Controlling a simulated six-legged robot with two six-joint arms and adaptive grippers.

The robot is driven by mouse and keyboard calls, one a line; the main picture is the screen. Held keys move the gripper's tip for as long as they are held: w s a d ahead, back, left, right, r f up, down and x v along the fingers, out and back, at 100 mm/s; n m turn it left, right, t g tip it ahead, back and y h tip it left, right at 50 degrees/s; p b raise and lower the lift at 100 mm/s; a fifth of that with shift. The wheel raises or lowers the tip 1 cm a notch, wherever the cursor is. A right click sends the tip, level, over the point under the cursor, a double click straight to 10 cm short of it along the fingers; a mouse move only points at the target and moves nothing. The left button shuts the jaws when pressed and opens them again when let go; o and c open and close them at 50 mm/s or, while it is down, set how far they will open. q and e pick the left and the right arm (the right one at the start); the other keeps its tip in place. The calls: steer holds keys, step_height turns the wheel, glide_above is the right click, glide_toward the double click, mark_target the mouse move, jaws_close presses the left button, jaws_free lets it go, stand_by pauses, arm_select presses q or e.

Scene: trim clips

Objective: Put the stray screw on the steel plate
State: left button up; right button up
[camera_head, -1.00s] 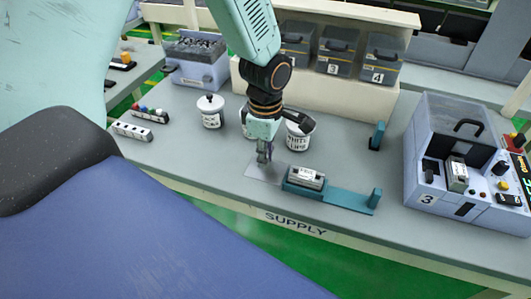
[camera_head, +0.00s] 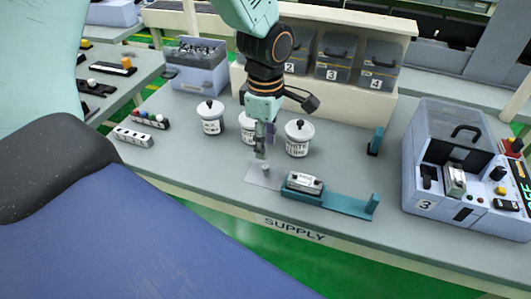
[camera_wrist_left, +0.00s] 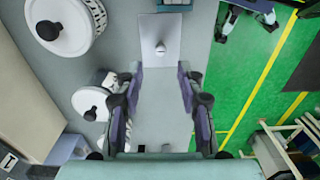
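The steel plate (camera_head: 256,182) lies flat near the front edge of the bench. The screw (camera_head: 265,168) appears as a small pale piece standing on it. In the left wrist view the plate (camera_wrist_left: 153,22) is at the top, with the rounded screw head (camera_wrist_left: 160,49) on its lower part. My left gripper (camera_head: 261,153) hangs just above and behind the plate. Its two fingers (camera_wrist_left: 160,88) are apart with nothing between them, and the screw is clear of them. My right gripper is in neither view.
White lidded pots (camera_head: 299,139) stand behind the plate and gripper. A teal fixture (camera_head: 345,203) holding a white block (camera_head: 304,182) lies just right of the plate. A blue machine (camera_head: 455,165) stands at the right. Numbered bins (camera_head: 333,60) line the back.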

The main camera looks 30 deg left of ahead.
arm_select(q)
step_height(320, 180, up, 6)
steer(key=shift+f, duration=0.1)
steer(key=shift+s, duration=0.15)
stand_by(0.4)
